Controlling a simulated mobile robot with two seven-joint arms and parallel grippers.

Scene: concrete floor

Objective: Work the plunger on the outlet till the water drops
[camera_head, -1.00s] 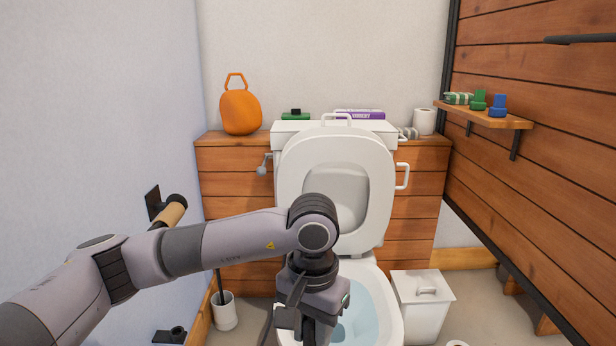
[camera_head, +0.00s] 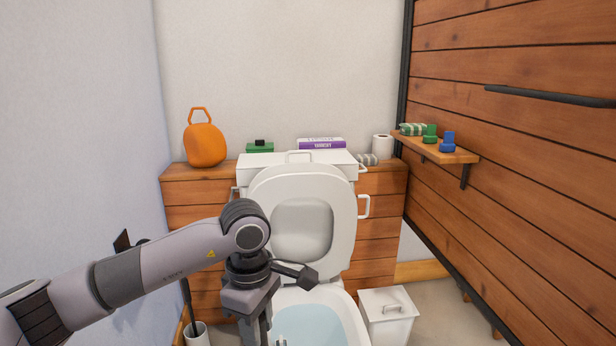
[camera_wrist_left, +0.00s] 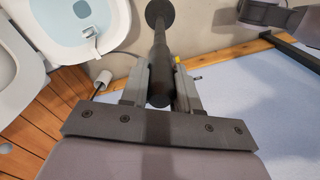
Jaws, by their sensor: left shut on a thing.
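My left gripper (camera_wrist_left: 160,88) is shut on the dark handle of the plunger (camera_wrist_left: 160,40) in the left wrist view. The plunger's wider round end points away from the jaws, over the floor beside the bowl. In the head view my left gripper (camera_head: 258,332) is low at the bowl's left edge, its tips cut off by the frame; the plunger's lower end is not seen there. The toilet bowl (camera_head: 352,322) is open with its lid raised and holds pale blue water (camera_head: 308,326). The bowl also shows in the left wrist view (camera_wrist_left: 122,20). My right gripper is not in view.
A white brush holder (camera_head: 197,334) stands left of the toilet, a white lidded bin (camera_head: 387,315) right of it. The cistern (camera_head: 290,162) and wooden ledge (camera_head: 188,172) are behind. A shelf (camera_head: 462,157) juts from the right wall.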

